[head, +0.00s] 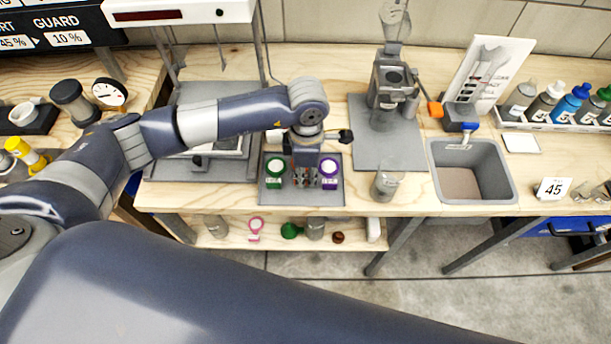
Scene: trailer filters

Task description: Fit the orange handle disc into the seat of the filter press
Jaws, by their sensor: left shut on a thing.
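My left gripper (305,178) comes down over the grey tray (300,199), between a green-ringed disc (276,171) and a purple-ringed disc (329,169). It is shut on what I take to be the orange handle disc, but the gripper hides that piece and I see no orange there. I cannot tell whether the held piece still touches the tray. The filter press (390,85) stands on a grey mat (383,150) to the right, behind the tray. Its seat is too small to make out. My right gripper is not in view.
A clear cup (386,185) stands near the front edge, between the tray and a sink (472,170). Several bottles (553,103) stand in a rack at the right. A grey-framed stand (215,85) is behind my left arm.

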